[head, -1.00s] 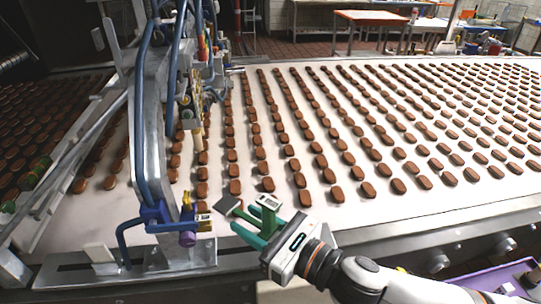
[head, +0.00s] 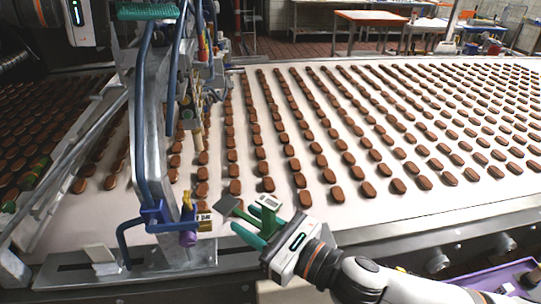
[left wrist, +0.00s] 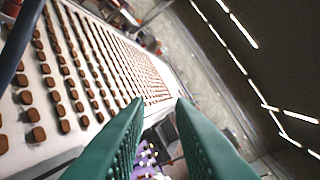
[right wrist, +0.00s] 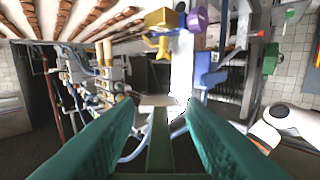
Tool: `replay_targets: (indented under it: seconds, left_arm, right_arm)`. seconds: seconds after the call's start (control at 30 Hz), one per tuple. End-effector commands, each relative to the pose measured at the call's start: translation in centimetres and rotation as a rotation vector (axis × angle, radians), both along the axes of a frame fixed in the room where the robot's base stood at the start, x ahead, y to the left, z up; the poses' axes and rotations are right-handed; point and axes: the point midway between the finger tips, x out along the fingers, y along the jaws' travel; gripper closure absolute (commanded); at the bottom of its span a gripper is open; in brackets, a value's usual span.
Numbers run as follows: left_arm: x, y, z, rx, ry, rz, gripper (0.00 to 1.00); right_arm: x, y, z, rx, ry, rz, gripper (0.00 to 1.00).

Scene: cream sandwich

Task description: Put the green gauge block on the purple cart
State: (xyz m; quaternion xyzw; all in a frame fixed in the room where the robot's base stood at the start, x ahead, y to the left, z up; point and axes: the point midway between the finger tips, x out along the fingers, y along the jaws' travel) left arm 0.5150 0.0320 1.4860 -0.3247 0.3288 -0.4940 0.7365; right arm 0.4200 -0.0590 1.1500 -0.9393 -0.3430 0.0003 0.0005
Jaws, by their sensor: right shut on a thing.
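The purple cart (head: 490,281) shows in part at the bottom right, right of my right arm. It also shows small in the left wrist view (left wrist: 146,160), beyond the fingertips. My left gripper (left wrist: 159,102) has its fingers apart with nothing between them; part of it shows at the top left of the head view.
The white conveyor (head: 400,205) carries many brown biscuits in rows. A metal post with blue hoses (head: 150,150) stands left of my right gripper. A yellow and purple fitting (head: 188,236) sits close by. The cart holds some items near its right side.

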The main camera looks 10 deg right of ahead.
Motion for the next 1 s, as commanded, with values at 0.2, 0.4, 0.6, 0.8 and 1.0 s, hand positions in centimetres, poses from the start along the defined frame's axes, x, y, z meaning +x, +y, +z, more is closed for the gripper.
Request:
replay_targets:
  seconds: [0.2,0.4,0.6,0.8,1.0]
  left_arm:
    - [-5.3,-9.4,-7.5,0.496,0.039,-0.245,0.78]
    - [-10.1,-12.4,-14.5,1.037,0.030,-0.411,0.78]
    - [-11.9,-11.9,-17.2,1.357,0.023,-0.465,0.78]
    - [-12.1,-11.5,-18.7,1.432,0.025,-0.473,0.78]
    - [-12.1,-11.4,-22.0,1.429,0.028,-0.473,0.78]
  right_arm:
    - [0.0,0.0,0.1,0.001,-0.001,0.000,0.91]
    - [0.0,0.0,0.1,0.001,-0.001,0.000,0.91]
    - [0.0,0.0,0.1,0.001,-0.001,0.000,0.91]
    - [0.0,0.0,0.1,0.001,-0.001,0.000,0.91]
    - [0.0,0.0,0.1,0.001,-0.002,0.000,0.91]
